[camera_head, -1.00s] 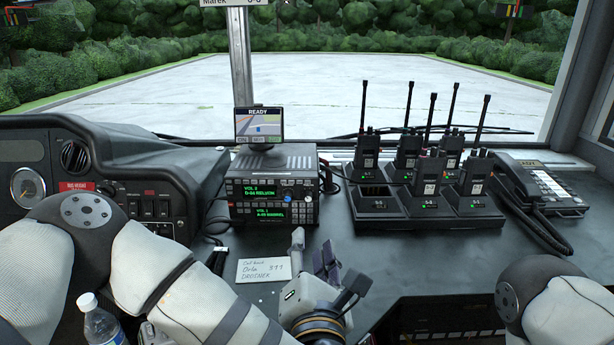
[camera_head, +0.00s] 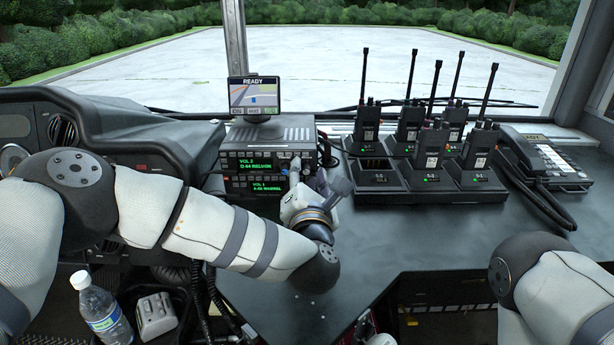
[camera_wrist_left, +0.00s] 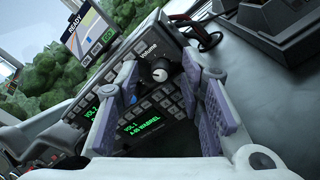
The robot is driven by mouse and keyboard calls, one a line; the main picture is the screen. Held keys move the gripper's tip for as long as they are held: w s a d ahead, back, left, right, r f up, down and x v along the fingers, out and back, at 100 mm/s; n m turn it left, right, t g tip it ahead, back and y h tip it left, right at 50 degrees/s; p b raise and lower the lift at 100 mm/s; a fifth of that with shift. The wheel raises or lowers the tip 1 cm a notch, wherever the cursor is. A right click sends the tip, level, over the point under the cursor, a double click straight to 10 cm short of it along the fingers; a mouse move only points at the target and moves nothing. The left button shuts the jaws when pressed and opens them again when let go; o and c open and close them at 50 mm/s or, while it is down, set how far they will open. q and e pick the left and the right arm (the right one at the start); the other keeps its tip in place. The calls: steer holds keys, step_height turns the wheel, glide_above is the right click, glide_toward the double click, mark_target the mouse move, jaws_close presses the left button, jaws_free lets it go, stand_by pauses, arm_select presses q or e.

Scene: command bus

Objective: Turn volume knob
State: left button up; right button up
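The radio unit (camera_head: 232,172) stands on the dashboard with two green text displays. In the left wrist view its black round volume knob (camera_wrist_left: 160,71) has a white pointer mark and the label "Volume" above it. My left gripper (camera_head: 308,176) is in front of the radio's right side. In the left wrist view the left gripper (camera_wrist_left: 160,80) is open, with one purple-padded finger on each side of the knob's line. I cannot tell whether either finger touches the knob. In the head view the gripper hides the knob.
A small navigation screen (camera_head: 254,96) sits on top of the radio. To the right are a charger (camera_head: 375,184) with several handheld radios and a desk phone (camera_head: 545,165). A water bottle (camera_head: 100,312) stands at lower left.

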arm_select(q)
jaws_close()
